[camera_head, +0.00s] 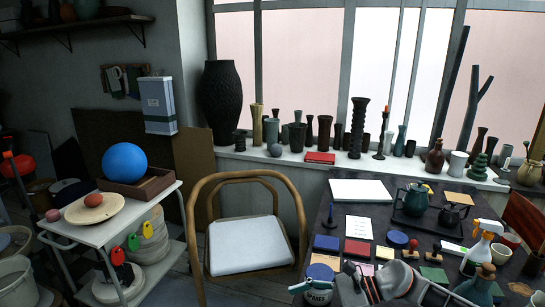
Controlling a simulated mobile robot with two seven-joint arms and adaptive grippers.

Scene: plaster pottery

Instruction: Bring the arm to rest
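Neither of my grippers can be made out in the head view, and no arm of mine shows clearly. The dark work table (322,213) stands at the lower right, crowded with pottery and tools. Grey, glove-like shapes (396,279) with dark and reddish bands lie at its near edge, cut off by the bottom of the picture. I cannot tell exactly what they are.
A wooden chair (247,246) with a white seat stands in the middle. A white cart (85,234) at left bears a blue ball (124,162) and a round board. A spray bottle (484,245) stands at right. Several vases line the window sill (262,154).

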